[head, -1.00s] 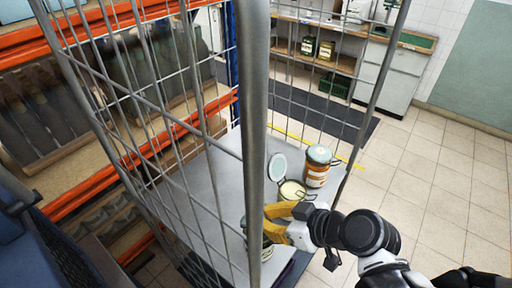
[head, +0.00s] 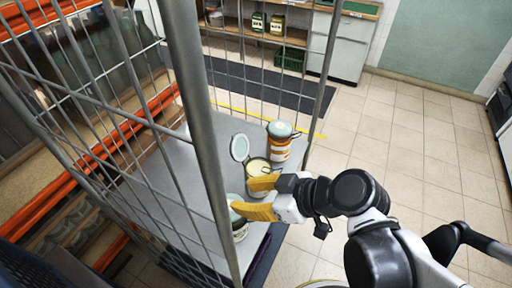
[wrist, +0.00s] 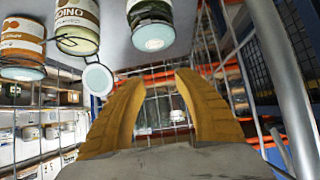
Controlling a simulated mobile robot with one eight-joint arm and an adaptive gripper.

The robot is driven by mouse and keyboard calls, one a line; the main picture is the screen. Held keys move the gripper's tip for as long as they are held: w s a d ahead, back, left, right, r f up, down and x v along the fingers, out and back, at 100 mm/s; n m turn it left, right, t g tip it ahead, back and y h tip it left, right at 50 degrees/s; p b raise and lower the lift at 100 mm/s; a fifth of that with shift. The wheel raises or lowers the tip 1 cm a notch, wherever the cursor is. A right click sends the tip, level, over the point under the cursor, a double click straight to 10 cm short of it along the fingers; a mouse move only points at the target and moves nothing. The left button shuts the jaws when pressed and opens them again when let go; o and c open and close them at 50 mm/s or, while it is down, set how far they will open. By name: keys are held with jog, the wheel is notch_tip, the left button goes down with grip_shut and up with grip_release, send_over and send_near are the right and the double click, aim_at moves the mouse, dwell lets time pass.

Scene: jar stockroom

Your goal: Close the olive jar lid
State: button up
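An open clip-top jar (head: 258,171) with a pale rim stands on the grey cart shelf, its round lid (head: 240,148) swung up on the far left side. It is the only jar I see open, so I take it as the olive jar; its contents are unclear. In the wrist view the jar (wrist: 78,25) appears upside down at upper left, with the lid (wrist: 97,79) hinged out from it. My gripper (head: 246,196) has its yellow fingers apart and empty, just on the near side of the open jar. In the wrist view the gripper (wrist: 160,82) shows a clear gap.
A closed orange-labelled jar (head: 281,147) stands behind the open one. Another closed jar (head: 240,229) stands at the near side, close to the lower finger and partly covered. The cart's wire cage and thick post (head: 200,120) stand left of my gripper. The tiled floor at right is clear.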

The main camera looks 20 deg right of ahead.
jog(key=v, duration=0.7)
jog(key=shift+s+r, duration=0.1)
dwell(0.5)
jog(key=w+d+m+h, duration=0.7)
jog(key=m, duration=0.2)
jog(key=shift+h, duration=0.3)
jog(key=shift+d, duration=0.15)
dwell(1.4)
